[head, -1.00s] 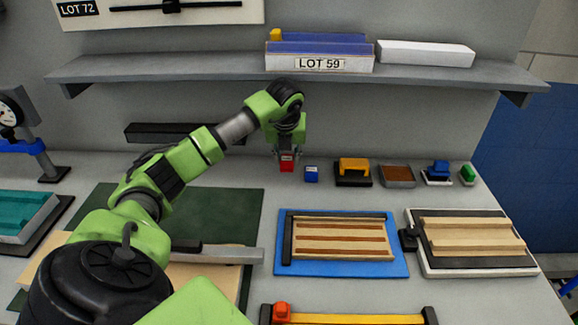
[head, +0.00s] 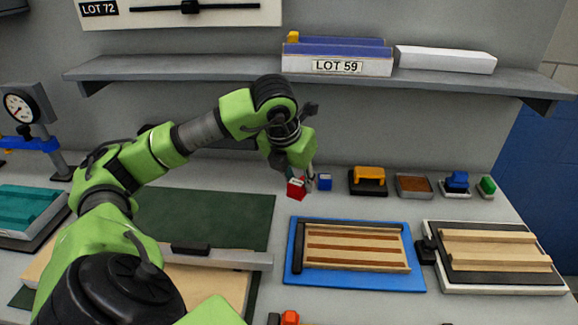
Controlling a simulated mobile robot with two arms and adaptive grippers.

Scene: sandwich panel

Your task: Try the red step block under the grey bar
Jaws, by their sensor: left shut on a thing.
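The red step block (head: 296,188) is held by my left gripper (head: 304,179), which is shut on it. It is tilted and hangs just left of the blue block, above the bench near the back. The grey bar (head: 215,258) lies across a pale wooden board (head: 222,283) at the lower left, with a dark grip on top. My left arm covers the bar's left part. The gripper is to the right of the bar and farther back. My right gripper is not in view.
A blue block (head: 325,182) stands beside the held block. An orange-handled tool (head: 369,180) and small items line the back. A blue tray (head: 415,279) with wooden strips is at centre right. A green mat (head: 262,213) lies left. The shelf (head: 240,73) spans above.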

